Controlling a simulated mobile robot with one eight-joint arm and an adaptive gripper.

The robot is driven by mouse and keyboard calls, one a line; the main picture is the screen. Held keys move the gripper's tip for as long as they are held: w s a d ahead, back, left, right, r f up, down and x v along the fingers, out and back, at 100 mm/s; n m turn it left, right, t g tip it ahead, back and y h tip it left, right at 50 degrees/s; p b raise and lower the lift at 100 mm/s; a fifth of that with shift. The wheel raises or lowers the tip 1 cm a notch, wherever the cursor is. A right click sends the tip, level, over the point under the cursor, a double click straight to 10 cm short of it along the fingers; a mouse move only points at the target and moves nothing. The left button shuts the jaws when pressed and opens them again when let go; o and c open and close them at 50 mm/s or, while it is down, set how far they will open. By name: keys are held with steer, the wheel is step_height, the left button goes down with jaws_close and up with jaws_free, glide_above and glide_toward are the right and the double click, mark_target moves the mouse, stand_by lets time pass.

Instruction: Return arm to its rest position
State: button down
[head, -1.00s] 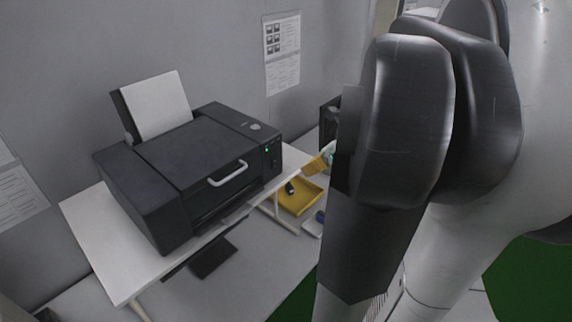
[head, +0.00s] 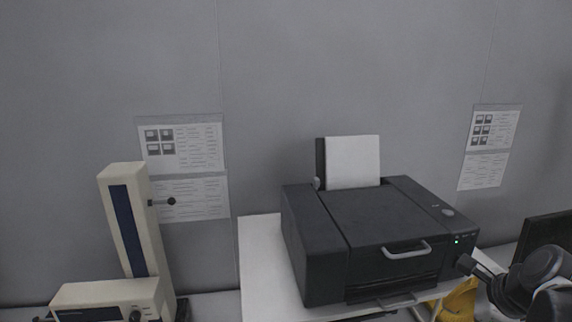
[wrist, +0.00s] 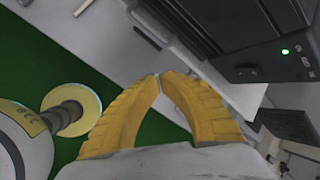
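My gripper (wrist: 160,76) shows in the wrist view with its two yellow ribbed fingers arched together. The tips meet, and I see nothing held between them. The fingers are in front of the black printer (wrist: 245,40) and the white table edge in that view; any gap to them is hard to judge. In the head view, dark parts of my arm show at the lower right corner, to the right of the printer (head: 375,235). A yellow shape (head: 459,301) is partly visible there; I cannot tell whether it is a tray or my fingers.
The printer stands on a white table (head: 262,270). A beige column instrument (head: 135,225) stands at the left. A dark screen-like object (head: 546,238) is at the right edge. Papers (head: 184,165) hang on the wall. Green floor (wrist: 40,75) shows in the wrist view.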

steer(key=s+a+f+n+b, duration=0.2)
steer(key=a+f+n+b, duration=0.6)
steer(key=n, duration=0.4)
steer(key=s+a+f+n+b, duration=0.3)
steer(key=a+f+n+b, duration=0.5)
steer(key=a+f+n, duration=0.2)
steer(key=f+n, duration=0.1)
steer(key=n, duration=0.1)
steer(key=shift+a+n+h+b, duration=0.3)
steer(key=shift+a+h+b, duration=0.05)
steer(key=shift+h+b, duration=0.05)
